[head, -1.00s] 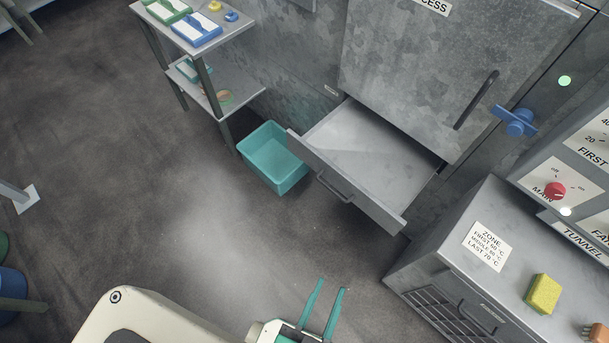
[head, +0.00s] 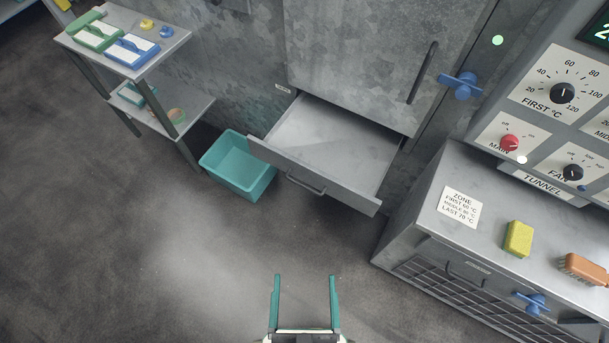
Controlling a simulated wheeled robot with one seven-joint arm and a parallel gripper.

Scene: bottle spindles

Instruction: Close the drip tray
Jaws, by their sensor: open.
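The drip tray (head: 315,180) is a grey metal drawer pulled out from under the big metal cabinet, with a dark bar handle (head: 305,185) on its front. Its inside looks empty. My gripper (head: 304,278) is at the bottom middle of the head view, with two teal fingers spread apart and nothing between them. It is apart from the tray, on the near side of the tray's front and handle.
A teal bin (head: 238,165) stands on the floor left of the tray. A grey control cabinet (head: 410,220), with a yellow sponge (head: 519,239) and a brush (head: 585,268) on top, stands at the right. A shelf table (head: 150,65) is at the back left. Floor before the tray is clear.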

